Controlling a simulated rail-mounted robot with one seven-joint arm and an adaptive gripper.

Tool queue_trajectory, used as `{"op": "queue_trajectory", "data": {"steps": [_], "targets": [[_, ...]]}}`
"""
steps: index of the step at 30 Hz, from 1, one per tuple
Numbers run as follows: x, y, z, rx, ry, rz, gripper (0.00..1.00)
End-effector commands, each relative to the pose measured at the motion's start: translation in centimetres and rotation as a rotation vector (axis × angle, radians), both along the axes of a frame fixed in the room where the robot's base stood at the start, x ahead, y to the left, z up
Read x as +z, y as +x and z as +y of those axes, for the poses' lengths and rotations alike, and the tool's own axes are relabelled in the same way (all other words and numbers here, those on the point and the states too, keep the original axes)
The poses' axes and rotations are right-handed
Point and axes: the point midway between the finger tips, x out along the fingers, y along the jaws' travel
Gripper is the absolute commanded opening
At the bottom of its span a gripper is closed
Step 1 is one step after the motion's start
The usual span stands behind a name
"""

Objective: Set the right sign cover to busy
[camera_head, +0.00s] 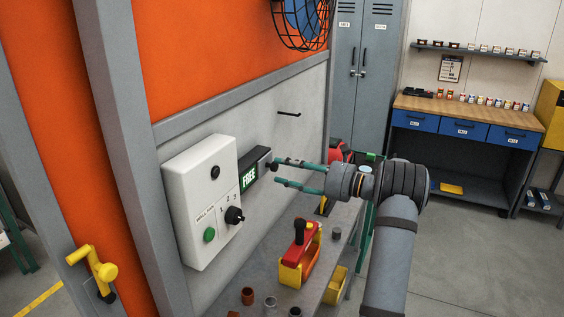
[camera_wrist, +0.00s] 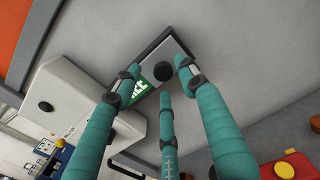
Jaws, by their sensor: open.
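In the wrist view the cover (camera_wrist: 171,51) carries a round black knob (camera_wrist: 163,71), and the green panel (camera_wrist: 136,91) shows partly behind a finger. My gripper (camera_head: 276,171) is open in front of the cover, its teal fingers pointing at the wall. In the wrist view its fingers (camera_wrist: 157,68) spread around the knob, with a gap to it. I cannot tell whether a fingertip touches the cover.
A white control box (camera_head: 202,175) with a green button and a black selector is left of the sign. Below, a bench (camera_head: 312,288) holds a red and yellow tool (camera_head: 298,255) and small cups. A black wall handle (camera_head: 289,114) is above right. The wall between is bare.

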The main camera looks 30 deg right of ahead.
Motion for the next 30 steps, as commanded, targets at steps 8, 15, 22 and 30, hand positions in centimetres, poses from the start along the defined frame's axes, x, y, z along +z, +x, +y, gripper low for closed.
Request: {"op": "queue_trajectory", "data": {"steps": [8,15,22,30], "targets": [[-0.04,1.36,1.03,-0.001,-0.001,0.000,0.42],[-0.06,1.37,1.04,-0.001,-0.001,0.000,0.40],[-0.05,1.36,1.02,-0.001,-0.001,-0.001,0.27],[0.04,1.36,0.98,-0.002,0.000,-0.001,0.11]]}}
